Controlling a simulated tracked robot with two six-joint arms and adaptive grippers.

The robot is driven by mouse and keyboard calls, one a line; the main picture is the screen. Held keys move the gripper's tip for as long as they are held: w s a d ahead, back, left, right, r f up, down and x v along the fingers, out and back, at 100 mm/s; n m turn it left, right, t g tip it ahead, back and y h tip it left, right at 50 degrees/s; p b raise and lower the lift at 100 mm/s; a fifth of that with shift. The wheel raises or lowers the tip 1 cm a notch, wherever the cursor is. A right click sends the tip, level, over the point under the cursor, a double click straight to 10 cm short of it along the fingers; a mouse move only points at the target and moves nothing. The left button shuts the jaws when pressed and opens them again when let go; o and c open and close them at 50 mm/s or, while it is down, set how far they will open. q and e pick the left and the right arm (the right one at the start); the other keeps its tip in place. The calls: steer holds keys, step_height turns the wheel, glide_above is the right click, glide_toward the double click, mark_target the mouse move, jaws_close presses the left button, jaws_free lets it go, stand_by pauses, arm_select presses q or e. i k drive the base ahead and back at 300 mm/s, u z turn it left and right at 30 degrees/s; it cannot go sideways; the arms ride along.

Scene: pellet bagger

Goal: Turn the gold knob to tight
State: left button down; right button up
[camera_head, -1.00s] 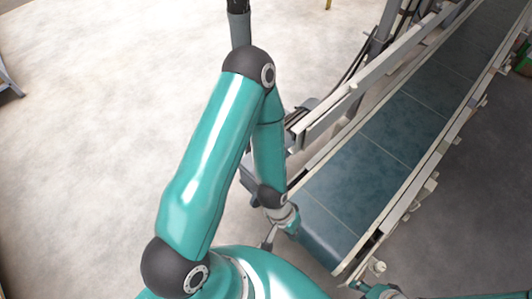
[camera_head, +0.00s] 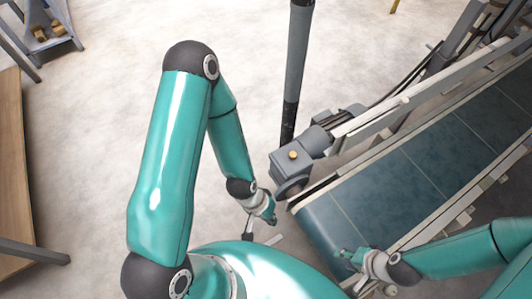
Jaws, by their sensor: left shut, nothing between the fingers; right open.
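The gold knob (camera_head: 292,154) is a small round spot on the face of a grey motor box (camera_head: 288,166) at the near end of the conveyor. Its setting is too small to read. My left gripper (camera_head: 271,216) is shut and empty, below and left of the box, apart from the knob. My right gripper (camera_head: 346,256) is open, at the near end of the conveyor belt, below and right of the knob; whether it touches the belt I cannot tell.
The blue conveyor belt (camera_head: 375,190) runs up to the right, with a pale side rail (camera_head: 425,98). A dark upright post (camera_head: 297,65) stands behind the motor box. A wooden table (camera_head: 12,170) is at the left edge. The pale floor between is clear.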

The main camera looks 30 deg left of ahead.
mark_target(293, 155)
steer(key=u, duration=0.45)
steer(key=i, duration=0.6)
steer(key=z, duration=0.05)
steer(key=k, duration=1.05)
steer(key=u, duration=0.85)
steer(key=i, duration=0.9)
steer(key=z, duration=0.4)
